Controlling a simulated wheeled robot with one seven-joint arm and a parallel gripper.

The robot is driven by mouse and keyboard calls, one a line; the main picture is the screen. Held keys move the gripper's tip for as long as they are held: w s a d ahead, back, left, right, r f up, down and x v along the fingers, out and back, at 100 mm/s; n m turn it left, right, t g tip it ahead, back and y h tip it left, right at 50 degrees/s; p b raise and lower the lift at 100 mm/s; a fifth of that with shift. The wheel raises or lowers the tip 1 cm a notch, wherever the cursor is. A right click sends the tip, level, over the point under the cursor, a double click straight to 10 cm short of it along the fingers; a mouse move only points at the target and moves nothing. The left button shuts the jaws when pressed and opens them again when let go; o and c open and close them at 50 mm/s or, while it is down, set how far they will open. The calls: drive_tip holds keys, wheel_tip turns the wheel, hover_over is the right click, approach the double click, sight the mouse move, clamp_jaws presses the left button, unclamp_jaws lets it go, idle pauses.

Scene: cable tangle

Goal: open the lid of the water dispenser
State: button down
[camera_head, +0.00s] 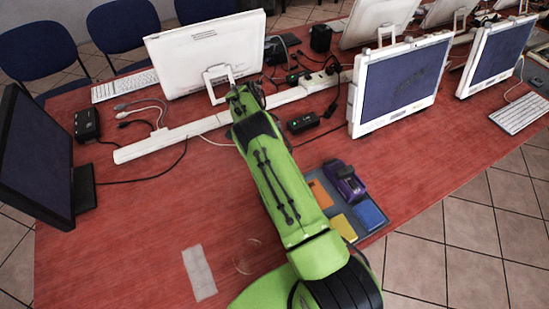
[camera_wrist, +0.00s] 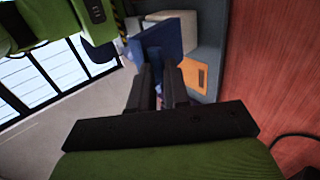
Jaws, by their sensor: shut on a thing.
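No water dispenser or lid can be made out for certain in either view. In the wrist view my gripper (camera_wrist: 158,85) has its two black fingers close together on a blue thing (camera_wrist: 158,42). The blue thing's flat upper part stands beyond the fingertips, and its lower part is partly hidden between them. I cannot tell what it is. In the head view my green arm reaches over the red table, and the gripper cannot be clearly made out.
A grey tray (camera_head: 378,236) on the table's right side holds a purple device (camera_head: 343,181) and orange (camera_head: 320,194), yellow (camera_head: 343,227) and blue (camera_head: 370,213) pieces. Monitors, cables and a white power strip (camera_head: 140,149) lie beyond. The table's left front is mostly clear.

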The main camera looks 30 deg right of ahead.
drive_tip(key=shift+s+f, duration=0.25)
drive_tip(key=shift+f, duration=0.4)
drive_tip(key=shift+s+f, duration=0.25)
drive_tip(key=shift+f, duration=0.35)
drive_tip(key=c, duration=0.8)
unclamp_jaws()
drive_tip(key=shift+s, duration=0.1)
drive_tip(key=shift+s+r, duration=0.1)
drive_tip(key=shift+r, duration=0.05)
drive_tip(key=shift+c, duration=0.4)
